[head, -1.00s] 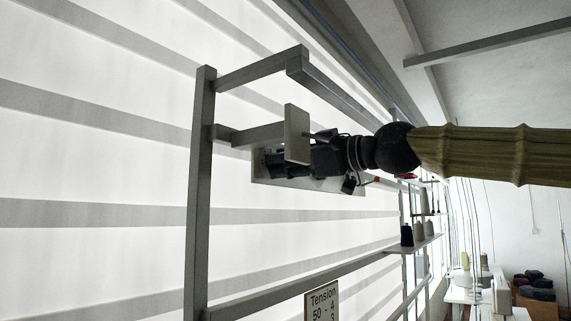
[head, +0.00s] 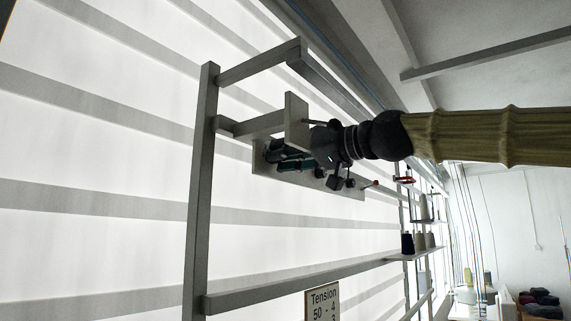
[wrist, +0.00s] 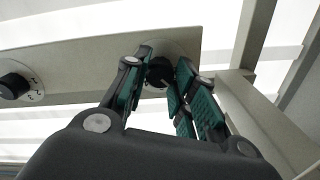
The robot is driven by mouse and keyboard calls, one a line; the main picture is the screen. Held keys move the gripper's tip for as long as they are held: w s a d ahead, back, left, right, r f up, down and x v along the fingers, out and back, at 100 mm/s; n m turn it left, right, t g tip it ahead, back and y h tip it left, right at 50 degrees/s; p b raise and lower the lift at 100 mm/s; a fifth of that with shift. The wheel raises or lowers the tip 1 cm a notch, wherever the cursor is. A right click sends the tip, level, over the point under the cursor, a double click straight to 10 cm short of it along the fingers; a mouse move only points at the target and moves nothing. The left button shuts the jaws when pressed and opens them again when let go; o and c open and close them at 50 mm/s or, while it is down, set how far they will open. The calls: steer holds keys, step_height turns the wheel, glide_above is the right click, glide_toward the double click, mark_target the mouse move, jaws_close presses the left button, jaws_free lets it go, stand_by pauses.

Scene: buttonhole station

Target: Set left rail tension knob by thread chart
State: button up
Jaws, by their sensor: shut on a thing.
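The tension rail is a pale flat plate (head: 262,170); it also fills the upper part of the wrist view (wrist: 95,62). A black round knob (wrist: 160,72) sits on a pale dial disc near the plate's end. My gripper (wrist: 162,64) has its teal-padded fingers on either side of this knob, shut on it. The knob's pointer and the dial marks around it are mostly hidden. In the head view my gripper (head: 274,153) reaches the plate's left part. The thread chart (head: 322,303), headed "Tension", shows "50 - 4" and part of a 3; its lower part is cut off.
A second black knob (wrist: 13,86) with a numbered dial sits farther along the plate. A grey upright post (head: 202,190) and a bracket plate (head: 296,122) stand close to my gripper.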

steer(key=shift+m+b, duration=0.8)
steer(key=shift+m, duration=3.2)
steer(key=o, duration=1)
steer(key=shift+o, duration=0.2)
steer(key=v, duration=1.2)
steer(key=shift+s, duration=0.15)
